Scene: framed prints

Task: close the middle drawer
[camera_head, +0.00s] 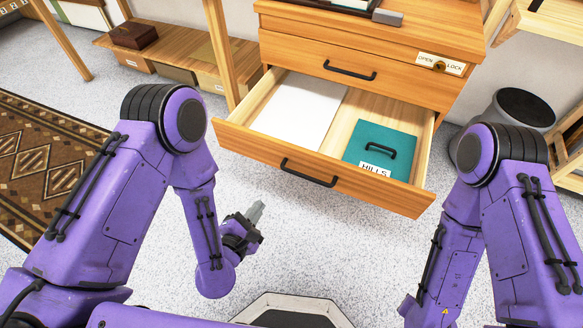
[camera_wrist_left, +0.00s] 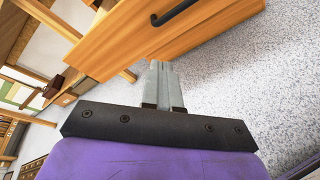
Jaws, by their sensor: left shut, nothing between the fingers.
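A wooden cabinet (camera_head: 440,86) stands ahead with a drawer (camera_head: 226,132) pulled well out below a shut upper drawer (camera_head: 300,52). The open drawer has a black bar handle (camera_head: 309,173) on its front. It holds white paper (camera_head: 300,108) and a teal folder or box (camera_head: 372,146) marked HILLS. My left gripper (camera_head: 257,211) is shut and empty, in front of and left of the handle, apart from it. In the left wrist view, the shut fingers (camera_wrist_left: 160,70) point toward the drawer front (camera_wrist_left: 205,38). My right arm is at the right; its gripper is out of view.
A dark bin (camera_head: 522,107) stands right of the cabinet. A low wooden shelf (camera_head: 185,50) with a brown box (camera_head: 133,35) is at the back left. A patterned rug (camera_head: 45,155) lies at the left. Speckled floor is clear between me and the drawer.

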